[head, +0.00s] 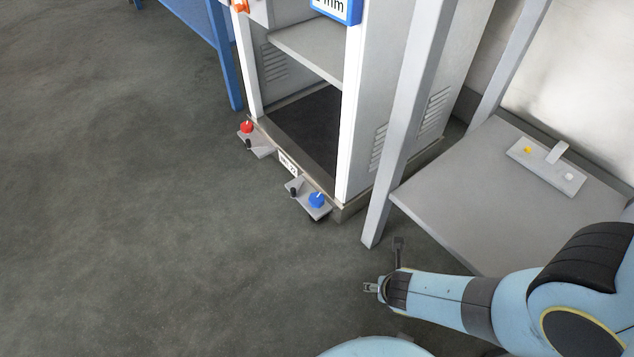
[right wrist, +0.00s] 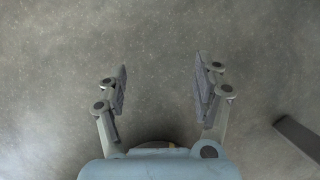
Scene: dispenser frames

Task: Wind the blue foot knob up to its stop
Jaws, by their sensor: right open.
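The blue foot knob (head: 317,200) sits on a small grey bracket (head: 322,212) at the front right foot of the white dispenser frame, with a white mark on its top. A red foot knob (head: 247,127) sits on a matching bracket at the front left foot. My right gripper (head: 383,264) is to the right of and nearer than the blue knob, clear of it. In the right wrist view the right gripper (right wrist: 162,90) is open, with nothing between its fingers and bare floor beyond. My left gripper is not in view.
A small panel (head: 545,165) lies on the shelf. A blue table leg (head: 225,60) is at the back left. Floor (head: 150,220) in front is clear.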

